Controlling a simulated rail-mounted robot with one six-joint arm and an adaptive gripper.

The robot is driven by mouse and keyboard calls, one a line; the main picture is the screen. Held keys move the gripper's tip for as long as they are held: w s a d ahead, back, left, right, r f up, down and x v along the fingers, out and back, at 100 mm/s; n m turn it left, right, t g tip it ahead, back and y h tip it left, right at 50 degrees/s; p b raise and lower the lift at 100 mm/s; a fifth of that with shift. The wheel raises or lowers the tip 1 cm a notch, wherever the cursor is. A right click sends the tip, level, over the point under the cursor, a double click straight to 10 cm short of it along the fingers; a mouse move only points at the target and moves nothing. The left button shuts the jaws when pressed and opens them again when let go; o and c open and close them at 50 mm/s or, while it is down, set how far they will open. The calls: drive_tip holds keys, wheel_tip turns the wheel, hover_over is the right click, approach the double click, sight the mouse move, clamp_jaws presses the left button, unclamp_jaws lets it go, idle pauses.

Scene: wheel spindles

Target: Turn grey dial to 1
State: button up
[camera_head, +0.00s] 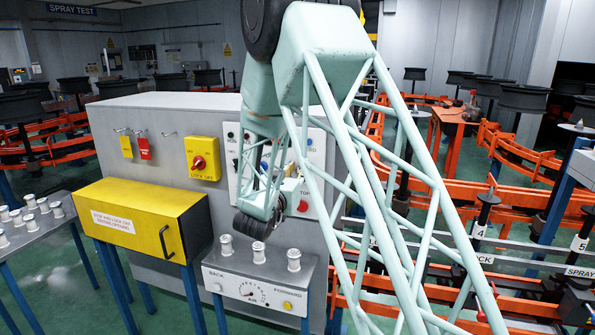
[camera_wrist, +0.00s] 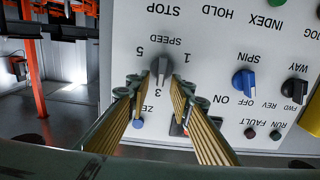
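The grey dial (camera_wrist: 160,68) sits on the white control panel (camera_wrist: 215,25) under the word SPEED, which appears upside down in the wrist view. The marks 1, 3 and 5 stand around it. The dial's long grip runs roughly up and down the picture, towards the 3 side; its exact pointer end is hard to make out. My gripper (camera_wrist: 157,92) is open, with its two ribbed fingers apart and their tips just short of the dial, one to each side. In the head view my arm hides the dial and most of the panel (camera_head: 316,148).
A blue SPIN knob (camera_wrist: 244,82) and a black WAY knob (camera_wrist: 294,91) sit on the same panel. A yellow box with a red knob (camera_head: 199,163) is left of the panel. Below stand a yellow cabinet (camera_head: 140,212) and a small console (camera_head: 262,278) with white pegs.

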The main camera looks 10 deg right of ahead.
sight(296, 172)
drive_tip(key=shift+c, duration=0.7)
clamp_jaws()
drive_tip(key=shift+a+r+n, duration=0.1)
drive_tip(key=shift+n, duration=0.3)
drive_tip(key=n+p, duration=0.1)
drive_tip(key=n, duration=0.1)
drive_tip(key=n+p, duration=0.1)
drive_tip(key=n, duration=0.1)
drive_tip(key=shift+w+a+n, duration=0.2)
drive_tip(key=shift+a+n, duration=0.1)
drive_tip(key=shift+a, duration=0.05)
drive_tip(key=n+p, duration=0.1)
drive_tip(key=n, duration=0.1)
drive_tip(key=n+p, duration=0.1)
drive_tip(key=n, duration=0.1)
drive_tip(key=n+p, duration=0.1)
drive_tip(key=n, duration=0.1)
drive_tip(key=shift+w+a+f+n, duration=0.2)
drive_tip(key=shift+a+f+n, duration=0.1)
drive_tip(key=shift+f, duration=0.1)
wheel_tip(296, 172, down, 2)
drive_tip(key=n+p, duration=0.6)
drive_tip(key=n, duration=0.6)
drive_tip(key=shift+p, duration=0.35)
